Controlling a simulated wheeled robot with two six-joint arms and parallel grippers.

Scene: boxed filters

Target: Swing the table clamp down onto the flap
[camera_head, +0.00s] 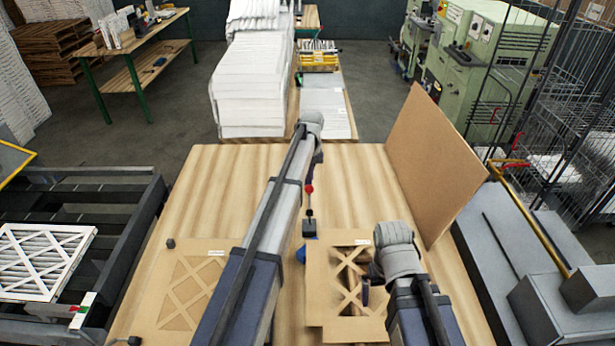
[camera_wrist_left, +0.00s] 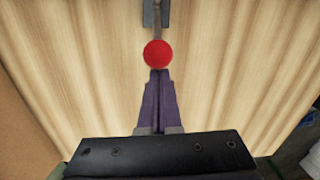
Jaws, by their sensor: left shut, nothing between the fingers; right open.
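The table clamp (camera_head: 309,222) has a dark base at the far left corner of the middle carton. Its thin bar stands up to a red knob (camera_head: 309,189). In the left wrist view the red knob (camera_wrist_left: 157,53) sits just beyond my left fingertips; I cannot tell whether they touch. My left gripper (camera_head: 312,178) is shut and empty, its purple fingers (camera_wrist_left: 159,75) together. The middle cardboard piece (camera_head: 318,262), with cross-shaped strips over openings, lies near the clamp; which part is the flap is unclear. My right gripper (camera_head: 365,290) is open over it, partly hidden by its wrist.
Another crossed-strip carton (camera_head: 170,285) lies left on the wooden table (camera_head: 225,170). A tall brown panel (camera_head: 435,160) stands at the right edge. White filter stacks (camera_head: 250,85) stand beyond the table. The table's far middle is bare apart from my left arm above it.

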